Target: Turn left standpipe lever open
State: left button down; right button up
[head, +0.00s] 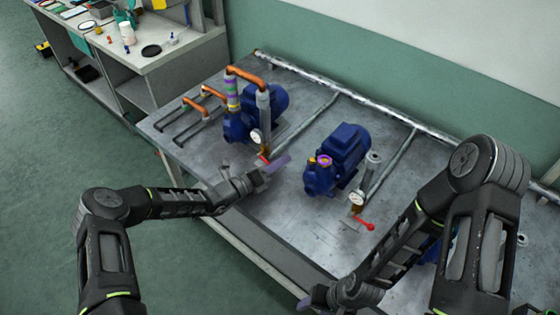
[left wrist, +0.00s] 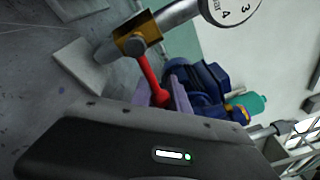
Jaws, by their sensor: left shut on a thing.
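The left standpipe (head: 264,112) stands beside a blue pump on the metal table and carries a pressure gauge (head: 256,137). Its red lever (head: 263,158) is mostly hidden by my left gripper (head: 272,167) in the head view. In the left wrist view the red lever (left wrist: 148,76) runs from the brass valve (left wrist: 137,38) down between purple fingers (left wrist: 180,101). My left gripper is shut on the lever's end. My right gripper (head: 312,299) is at the bottom edge of the head view, away from the lever; its jaws cannot be made out.
Another blue pump (head: 345,150) stands to the right, with a second standpipe (head: 373,163) and its red lever (head: 364,223). A workbench (head: 165,58) with small items is at back left.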

pick_arm(q)
jog(key=m, duration=0.1)
jog(key=f+m, duration=0.1)
jog(key=shift+w+a+m+y, duration=0.2)
jog(key=shift+w+m+y, duration=0.1)
jog(key=shift+m, duration=0.1)
jog(key=c, duration=1.5)
grip_release()
jog(key=shift+o, duration=1.2)
jog(key=shift+s+f+b, duration=0.15)
jog(key=shift+f+b, duration=0.05)
jog(key=shift+b, duration=0.1)
jog(key=shift+b+v, duration=0.55)
jog(key=shift+v, duration=3.3)
jog(key=shift+r, duration=0.1)
